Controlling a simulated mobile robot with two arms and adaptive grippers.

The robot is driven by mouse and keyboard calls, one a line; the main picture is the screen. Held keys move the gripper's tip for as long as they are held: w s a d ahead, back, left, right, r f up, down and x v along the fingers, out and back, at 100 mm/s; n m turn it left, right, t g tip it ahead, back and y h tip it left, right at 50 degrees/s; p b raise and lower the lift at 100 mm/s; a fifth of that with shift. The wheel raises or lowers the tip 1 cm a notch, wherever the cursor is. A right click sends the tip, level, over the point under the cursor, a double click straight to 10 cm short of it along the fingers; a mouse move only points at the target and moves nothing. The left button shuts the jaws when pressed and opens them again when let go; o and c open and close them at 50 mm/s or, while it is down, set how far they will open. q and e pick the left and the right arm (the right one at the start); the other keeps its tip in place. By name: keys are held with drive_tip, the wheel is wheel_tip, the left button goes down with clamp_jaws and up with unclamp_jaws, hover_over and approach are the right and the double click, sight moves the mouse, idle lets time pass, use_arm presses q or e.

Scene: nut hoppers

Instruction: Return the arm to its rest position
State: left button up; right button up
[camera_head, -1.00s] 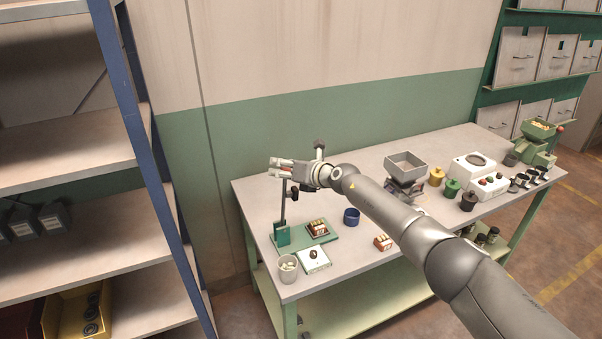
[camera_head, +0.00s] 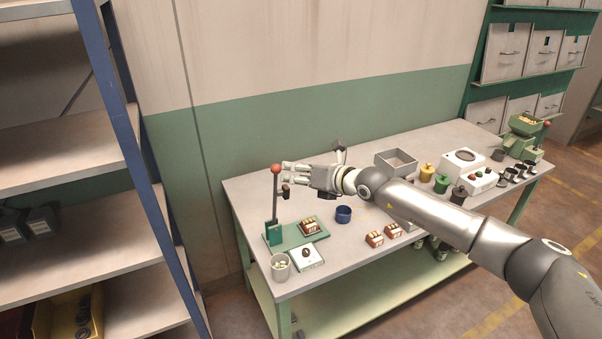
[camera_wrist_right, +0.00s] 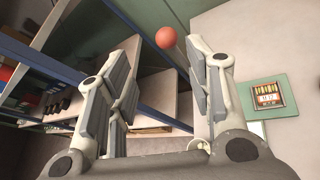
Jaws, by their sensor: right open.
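My right gripper (camera_head: 287,179) is open and empty above the left end of the workbench (camera_head: 370,255), with its arm coming in from the right. It points left, close to the red ball (camera_head: 276,169) on top of an upright lever with a green base (camera_head: 274,233). In the right wrist view the open fingers (camera_wrist_right: 158,85) stand wide apart, and the red ball (camera_wrist_right: 166,38) shows near the right finger. I cannot tell whether they touch. My left gripper is not in view.
A grey hopper (camera_head: 396,161) and a white machine (camera_head: 464,165) stand farther right. A blue-framed shelf (camera_head: 75,205) stands left.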

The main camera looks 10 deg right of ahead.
drive_tip(key=shift+s+d+r, duration=0.2)
drive_tip(key=shift+s+d, duration=0.05)
drive_tip(key=shift+s, duration=0.05)
drive_tip(key=shift+a, duration=0.1)
